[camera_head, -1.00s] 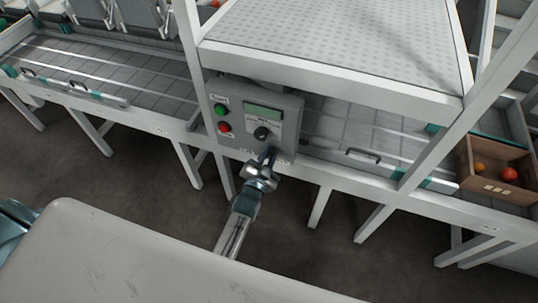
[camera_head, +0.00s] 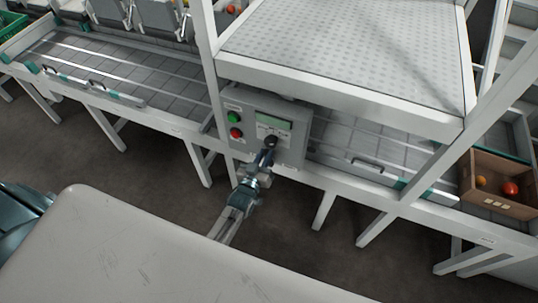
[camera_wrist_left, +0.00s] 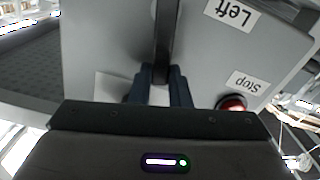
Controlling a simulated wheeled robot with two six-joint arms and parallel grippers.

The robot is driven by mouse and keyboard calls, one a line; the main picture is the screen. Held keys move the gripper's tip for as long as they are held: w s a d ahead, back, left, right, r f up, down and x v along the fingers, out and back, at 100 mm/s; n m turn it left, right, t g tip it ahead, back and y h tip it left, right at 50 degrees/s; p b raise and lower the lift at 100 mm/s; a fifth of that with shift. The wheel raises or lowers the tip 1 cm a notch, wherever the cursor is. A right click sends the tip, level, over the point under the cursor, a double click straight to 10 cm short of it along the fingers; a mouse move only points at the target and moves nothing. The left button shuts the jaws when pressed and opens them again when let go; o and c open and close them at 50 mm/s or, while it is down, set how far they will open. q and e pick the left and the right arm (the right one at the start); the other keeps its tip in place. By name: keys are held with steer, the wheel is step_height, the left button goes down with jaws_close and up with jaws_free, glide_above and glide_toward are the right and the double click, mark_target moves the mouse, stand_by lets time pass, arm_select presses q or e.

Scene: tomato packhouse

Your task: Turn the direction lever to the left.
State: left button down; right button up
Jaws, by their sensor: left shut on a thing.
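The direction lever (camera_head: 271,141) is a dark handle on the grey control box (camera_head: 295,148), below its green display. In the left wrist view the lever (camera_wrist_left: 163,38) is a dark bar running straight up the picture from between my fingers. My left gripper (camera_head: 266,156) comes up from below and is shut on the lever's end; it also shows in the left wrist view (camera_wrist_left: 160,88). An upside-down "Left" label (camera_wrist_left: 232,14) lies to the right of the bar in that view. The fingers hide the lever's end. My right gripper is not in view.
A green button (camera_head: 233,117) and a red stop button (camera_head: 236,133) sit left of the lever; the red one is close to my fingers in the wrist view (camera_wrist_left: 233,103). A white frame post (camera_head: 206,50) stands beside the box. A cardboard box (camera_head: 497,200) with tomatoes is far right.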

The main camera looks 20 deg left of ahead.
arm_select(q)
steer(key=shift+a+f+n, duration=0.2)
steer(key=shift+a+n, duration=0.3)
steer(key=shift+n, duration=0.4)
steer(key=shift+a+f+n, duration=0.2)
steer(key=shift+a+n, duration=0.25)
steer(key=shift+n, duration=0.45)
steer(key=c, duration=1.4)
jaws_free()
steer(key=shift+o, duration=0.2)
steer(key=s+b, duration=0.1)
steer(key=s, duration=0.9)
steer(key=shift+s+a+b, duration=0.2)
steer(key=shift+s+b, duration=0.15)
steer(key=shift+f, duration=0.1)
